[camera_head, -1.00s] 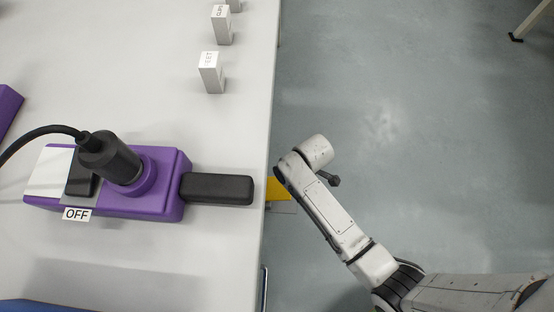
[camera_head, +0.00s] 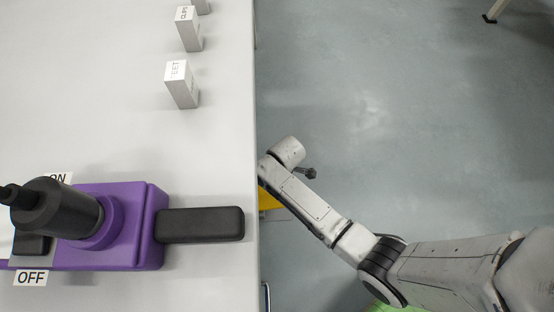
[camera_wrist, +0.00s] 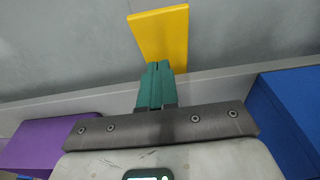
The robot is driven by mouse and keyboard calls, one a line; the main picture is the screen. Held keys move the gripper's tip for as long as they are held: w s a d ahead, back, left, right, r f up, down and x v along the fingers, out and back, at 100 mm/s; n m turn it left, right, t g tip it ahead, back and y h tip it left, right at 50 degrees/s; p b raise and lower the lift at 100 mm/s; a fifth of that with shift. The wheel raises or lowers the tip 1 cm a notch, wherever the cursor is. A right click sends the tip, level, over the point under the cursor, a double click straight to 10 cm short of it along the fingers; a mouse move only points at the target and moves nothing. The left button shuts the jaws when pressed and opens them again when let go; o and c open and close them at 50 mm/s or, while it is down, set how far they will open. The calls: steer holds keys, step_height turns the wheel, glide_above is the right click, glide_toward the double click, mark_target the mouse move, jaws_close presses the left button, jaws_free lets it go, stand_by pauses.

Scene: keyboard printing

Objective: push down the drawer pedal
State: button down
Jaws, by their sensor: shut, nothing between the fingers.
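The yellow pedal (camera_wrist: 163,32) is a flat plate in the upper middle of the wrist view. In the head view a small part of the pedal (camera_head: 268,200) shows beside the table edge, partly covered by my arm. My gripper (camera_wrist: 159,66) has green fingers, closed together and empty. Their tips overlap the pedal's near end in the wrist view. I cannot tell whether they touch it. In the head view the fingers are hidden below my arm.
A purple block (camera_wrist: 45,145) and a blue block (camera_wrist: 290,110) flank my gripper in the wrist view. The white table (camera_head: 120,130) carries a purple switch device (camera_head: 145,235) with a black handle, and labelled blocks (camera_head: 181,84). Grey floor (camera_head: 390,110) to the right is open.

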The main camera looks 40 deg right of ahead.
step_height(320, 180, down, 8)
steer(key=b, duration=0.4)
steer(key=shift+s+d+f+b, duration=0.15)
steer(key=shift+f+b, duration=0.1)
steer(key=shift+f, duration=0.15)
steer(key=shift+s+d+f+b, duration=0.1)
steer(key=shift+f+b, duration=0.15)
steer(key=shift+f, duration=0.1)
